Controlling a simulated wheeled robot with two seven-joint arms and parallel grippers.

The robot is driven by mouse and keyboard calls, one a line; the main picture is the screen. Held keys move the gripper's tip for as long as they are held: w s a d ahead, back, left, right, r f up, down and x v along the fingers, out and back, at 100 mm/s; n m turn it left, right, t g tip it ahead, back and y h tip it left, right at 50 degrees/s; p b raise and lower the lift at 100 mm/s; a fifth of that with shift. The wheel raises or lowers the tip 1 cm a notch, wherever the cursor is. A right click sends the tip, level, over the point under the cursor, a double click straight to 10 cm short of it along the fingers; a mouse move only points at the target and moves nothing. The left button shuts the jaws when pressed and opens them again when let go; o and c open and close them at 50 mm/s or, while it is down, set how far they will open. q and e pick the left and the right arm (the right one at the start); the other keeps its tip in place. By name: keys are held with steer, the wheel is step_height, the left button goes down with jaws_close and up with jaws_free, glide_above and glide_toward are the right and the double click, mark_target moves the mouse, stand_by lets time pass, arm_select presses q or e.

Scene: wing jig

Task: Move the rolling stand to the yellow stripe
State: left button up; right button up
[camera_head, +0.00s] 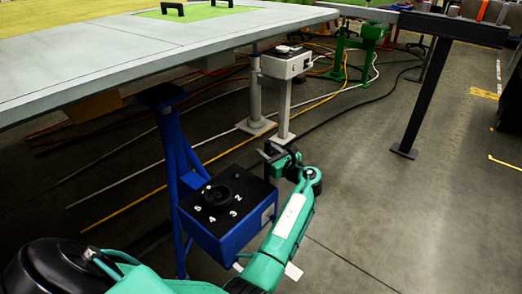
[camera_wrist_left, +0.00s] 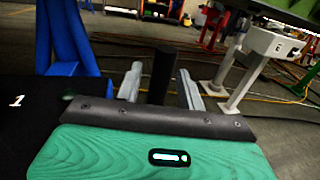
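A blue stand (camera_head: 232,238) has a black top (camera_head: 222,208) with a round black knob and white numbers. A blue post rises behind it to the table; whether they are joined, or whether this is the rolling stand, I cannot tell. My left gripper (camera_head: 276,152) is just beyond the box's far right corner. In the left wrist view, its two grey fingers (camera_wrist_left: 162,90) stand apart with an upright dark post (camera_wrist_left: 162,72) between or just beyond them. Gaps show beside the post. Yellow floor marks (camera_head: 484,93) and a thin yellow line (camera_head: 505,162) lie at the right. My right gripper is out of view.
A large grey table (camera_head: 150,45) fills the upper left. A white box on a pale post (camera_head: 285,66) stands beyond my gripper. A dark table leg (camera_head: 425,100) stands right of it. Cables cross the floor under the table. The floor at lower right is clear.

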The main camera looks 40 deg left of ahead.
arm_select(q)
steer(key=shift+a, duration=0.2)
jaws_close()
stand_by(0.3)
